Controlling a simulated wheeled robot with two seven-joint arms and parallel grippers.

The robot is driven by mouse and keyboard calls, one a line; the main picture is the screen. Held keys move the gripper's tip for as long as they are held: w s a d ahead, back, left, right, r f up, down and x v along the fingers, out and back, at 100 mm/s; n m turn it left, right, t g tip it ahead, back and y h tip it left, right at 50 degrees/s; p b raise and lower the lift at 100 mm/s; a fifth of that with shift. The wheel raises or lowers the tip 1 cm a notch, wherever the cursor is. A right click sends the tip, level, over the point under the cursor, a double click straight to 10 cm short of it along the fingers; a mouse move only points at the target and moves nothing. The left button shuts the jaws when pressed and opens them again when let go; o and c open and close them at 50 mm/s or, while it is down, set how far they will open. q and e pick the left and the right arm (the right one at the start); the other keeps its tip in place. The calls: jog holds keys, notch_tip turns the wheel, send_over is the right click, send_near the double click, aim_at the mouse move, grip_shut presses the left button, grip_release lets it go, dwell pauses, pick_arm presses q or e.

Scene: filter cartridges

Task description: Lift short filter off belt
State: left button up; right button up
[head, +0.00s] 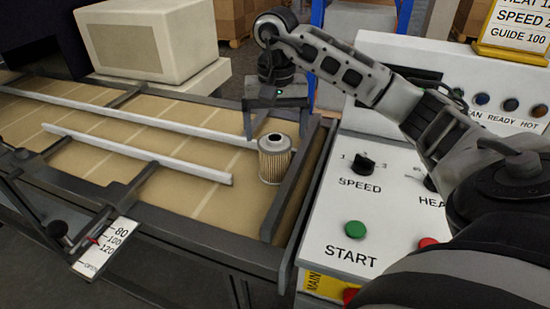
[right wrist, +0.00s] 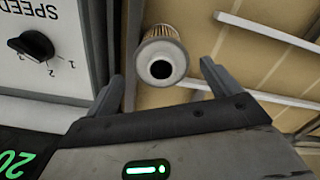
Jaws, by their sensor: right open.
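The short filter (head: 274,158) stands upright on the tan belt (head: 225,200), close to the dark end bar at the belt's right end. It is a pleated beige cylinder with a white top cap and a dark centre hole. My right gripper (head: 272,118) is above and just behind it in the head view, pointing down. In the right wrist view the filter (right wrist: 162,58) shows beyond the open fingers (right wrist: 163,78), roughly midway between them. The fingers appear apart from the filter, with nothing held. My left gripper is not in view.
White guide rails (head: 140,152) run along the belt left of the filter. A dark end bar (head: 290,180) is close on its right. The control panel (head: 375,215) with knobs and buttons stands further right. A beige box-shaped machine (head: 145,40) is behind the belt.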

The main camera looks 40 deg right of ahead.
aim_at(275, 138)
jog(key=f+p, duration=0.1)
jog(key=f, duration=0.4)
jog(key=shift+a, duration=0.2)
jog(key=c, duration=1)
jog(key=shift+c, duration=0.2)
jog(key=shift+r, duration=0.1)
